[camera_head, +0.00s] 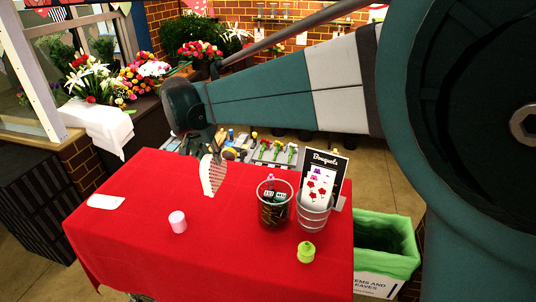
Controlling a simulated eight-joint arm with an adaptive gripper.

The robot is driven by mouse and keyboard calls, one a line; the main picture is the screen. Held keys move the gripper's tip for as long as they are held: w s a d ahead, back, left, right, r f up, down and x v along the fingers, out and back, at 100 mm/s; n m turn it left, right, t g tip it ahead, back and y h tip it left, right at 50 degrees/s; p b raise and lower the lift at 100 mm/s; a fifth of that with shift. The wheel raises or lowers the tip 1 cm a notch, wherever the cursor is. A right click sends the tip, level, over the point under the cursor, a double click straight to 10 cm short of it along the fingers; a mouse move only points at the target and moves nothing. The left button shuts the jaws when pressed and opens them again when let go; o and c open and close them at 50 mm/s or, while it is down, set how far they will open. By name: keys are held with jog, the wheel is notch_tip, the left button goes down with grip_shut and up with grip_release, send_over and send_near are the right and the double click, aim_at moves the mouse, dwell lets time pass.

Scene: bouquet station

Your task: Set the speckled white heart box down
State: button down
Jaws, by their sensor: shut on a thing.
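The speckled white heart box (209,178) is over the left-middle back part of the red-covered table (130,200). It stands on edge with its dotted face turned to the right. My gripper (216,154) is shut on its upper edge from above. The box's lower tip is at or close to the cloth; I cannot tell whether it touches. Part of the gripper is small and hard to make out behind the box's top.
A pink-white cylinder (178,221) stands front left, a white flat piece (105,202) lies far left. A dark mesh cup (273,217), metal bucket (314,218), Bouquets sign (331,162) and lime-green item (306,252) are right. A green-lined bin (388,235) stands beside the table. Mid-table cloth is clear.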

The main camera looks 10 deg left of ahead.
aim_at(215, 182)
notch_tip(215, 182, down, 11)
jog(key=shift+w+f, duration=0.1)
jog(key=shift+f, duration=0.15)
jog(key=shift+f, duration=2.8)
jog(key=shift+f, duration=2.25)
jog(key=c, duration=2.1)
grip_release()
jog(key=shift+o, duration=0.2)
jog(key=shift+r, duration=0.2)
